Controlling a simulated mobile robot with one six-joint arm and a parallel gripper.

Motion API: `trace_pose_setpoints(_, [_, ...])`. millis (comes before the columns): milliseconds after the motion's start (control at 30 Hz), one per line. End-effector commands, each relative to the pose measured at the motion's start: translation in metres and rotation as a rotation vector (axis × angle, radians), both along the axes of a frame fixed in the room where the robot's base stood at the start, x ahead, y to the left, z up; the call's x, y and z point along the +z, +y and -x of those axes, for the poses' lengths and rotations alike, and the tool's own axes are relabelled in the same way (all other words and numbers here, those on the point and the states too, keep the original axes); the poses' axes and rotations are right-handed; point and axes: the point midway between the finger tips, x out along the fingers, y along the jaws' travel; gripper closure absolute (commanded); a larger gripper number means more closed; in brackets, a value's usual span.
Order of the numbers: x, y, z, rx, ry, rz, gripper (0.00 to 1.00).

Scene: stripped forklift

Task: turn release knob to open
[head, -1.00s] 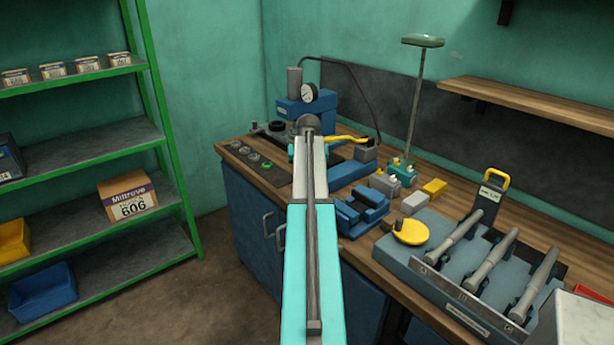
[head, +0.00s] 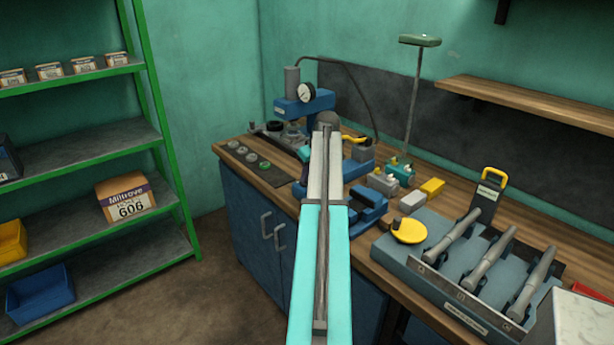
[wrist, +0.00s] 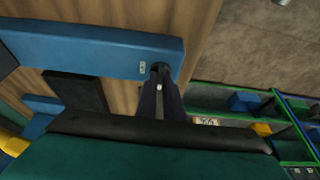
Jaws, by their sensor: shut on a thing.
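In the wrist view my gripper (wrist: 160,78) has its dark fingers closed at the end of a long blue block (wrist: 90,50). They are shut on a small dark round knob (wrist: 160,67), mostly covered by the fingers. A small pale label sits on the blue block just left of the knob. A yellow lever (head: 353,139) shows just right of my arm.
The wooden bench (head: 385,263) also carries a blue vise (head: 368,207), a yellow disc (head: 409,231), a lamp (head: 419,41) and a rack of grey tools (head: 455,285). A green shelf (head: 163,150) stands at left, with open floor between.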

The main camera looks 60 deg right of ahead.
Motion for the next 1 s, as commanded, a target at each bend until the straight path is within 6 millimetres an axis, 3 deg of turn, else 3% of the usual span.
trace_pose_setpoints(467, [-0.0003, -0.0004, 0.0014, 0.021, 0.003, 0.000, 1.00])
trace_pose_setpoints(600, [-0.0002, -0.0003, 0.0012, 0.020, 0.003, 0.000, 0.74])
trace_pose_setpoints(1000, [0.0015, -0.0001, 0.0010, 0.020, 0.001, 0.000, 0.73])
